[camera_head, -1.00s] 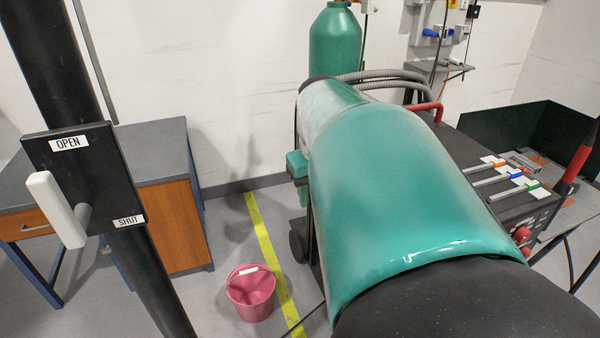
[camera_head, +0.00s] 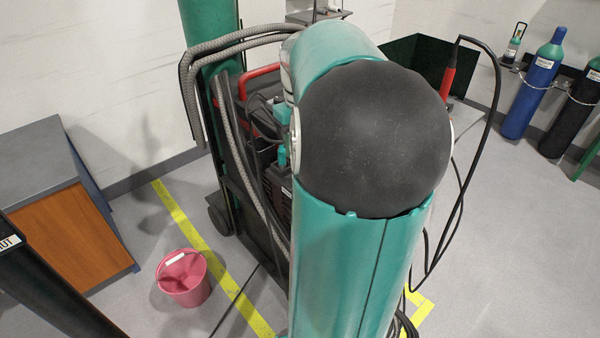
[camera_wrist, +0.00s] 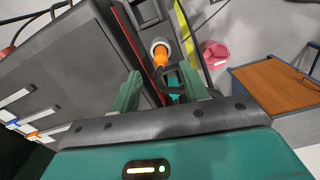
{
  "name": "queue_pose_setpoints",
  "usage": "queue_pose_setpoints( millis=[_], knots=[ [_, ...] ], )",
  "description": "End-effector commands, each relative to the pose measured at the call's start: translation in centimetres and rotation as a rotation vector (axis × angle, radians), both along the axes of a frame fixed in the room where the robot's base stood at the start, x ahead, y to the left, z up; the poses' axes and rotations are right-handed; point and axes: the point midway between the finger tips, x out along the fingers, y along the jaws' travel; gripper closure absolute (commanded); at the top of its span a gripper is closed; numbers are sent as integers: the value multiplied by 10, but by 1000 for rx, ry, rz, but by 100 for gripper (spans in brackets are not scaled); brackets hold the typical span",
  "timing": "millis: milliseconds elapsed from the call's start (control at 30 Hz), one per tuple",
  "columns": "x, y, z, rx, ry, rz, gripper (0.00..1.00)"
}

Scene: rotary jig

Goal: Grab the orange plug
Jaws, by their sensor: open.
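The orange plug (camera_wrist: 160,56) shows in the wrist view, seated in a round pale collar, with a dark loop of cable or handle just below it. My gripper (camera_wrist: 160,76) is open, its two green fingers spread to the left and right of the plug in the picture. The plug lies between and slightly beyond the fingertips; I cannot tell the exact distance, and no contact is visible. In the head view, my arm hides the plug and the gripper.
A dark machine cart (camera_head: 240,130) with grey hoses (camera_head: 235,45) stands against a green cylinder (camera_head: 208,20). A pink bucket (camera_head: 184,278) sits by the yellow floor line. A wooden cabinet (camera_head: 70,235) is at left. A cable with a red handle (camera_head: 448,75) hangs at right.

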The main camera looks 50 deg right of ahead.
Motion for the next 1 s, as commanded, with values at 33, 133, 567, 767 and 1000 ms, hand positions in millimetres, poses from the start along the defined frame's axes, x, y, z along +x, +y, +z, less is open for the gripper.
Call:
queue_pose_setpoints(
  millis=[33,133,567,767,1000],
  knots=[
    [1,1,-8,2,0,1,55],
    [1,1,-15,1,-1,1,55],
    [1,-2,-66,2,-1,0,55],
    [1,-3,-68,-1,-2,-1,55],
    [1,-2,-68,-1,-2,0,91]
  ],
)
